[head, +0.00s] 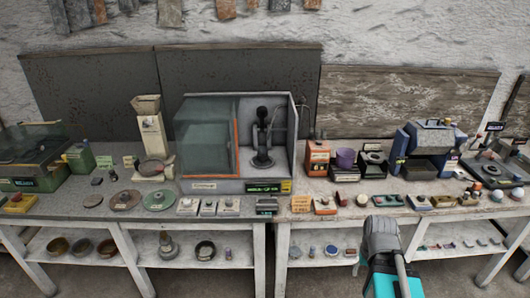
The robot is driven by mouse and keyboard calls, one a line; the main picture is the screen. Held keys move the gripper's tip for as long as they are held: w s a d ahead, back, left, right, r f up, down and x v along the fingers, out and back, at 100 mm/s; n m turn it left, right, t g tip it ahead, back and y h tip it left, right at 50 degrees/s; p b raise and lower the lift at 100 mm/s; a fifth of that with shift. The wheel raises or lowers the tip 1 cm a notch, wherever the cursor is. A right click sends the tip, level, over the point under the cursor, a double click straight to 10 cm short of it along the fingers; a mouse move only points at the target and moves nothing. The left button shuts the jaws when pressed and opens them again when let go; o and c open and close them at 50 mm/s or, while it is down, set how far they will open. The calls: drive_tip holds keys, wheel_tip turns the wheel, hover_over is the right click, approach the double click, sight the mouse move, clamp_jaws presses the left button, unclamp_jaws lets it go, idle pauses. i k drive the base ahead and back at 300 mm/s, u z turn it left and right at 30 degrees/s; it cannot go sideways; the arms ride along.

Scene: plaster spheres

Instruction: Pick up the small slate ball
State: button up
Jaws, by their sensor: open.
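Several small balls sit along the front of the right bench. A small blue-grey ball (517,192) near the right edge looks most like the slate ball, but it is too small to be sure. Part of my arm, grey and teal, rises from the bottom right of centre, in front of the right bench. My gripper's fingers cannot be made out, and no ball is seen held.
A glass-sided cabinet (205,140) stands mid-bench. Lower shelves hold bowls and small items. Little bench surface is clear.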

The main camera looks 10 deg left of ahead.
sight(263, 150)
drive_tip(key=u, duration=0.1)
drive_tip(key=i, duration=1)
drive_tip(key=z, duration=0.05)
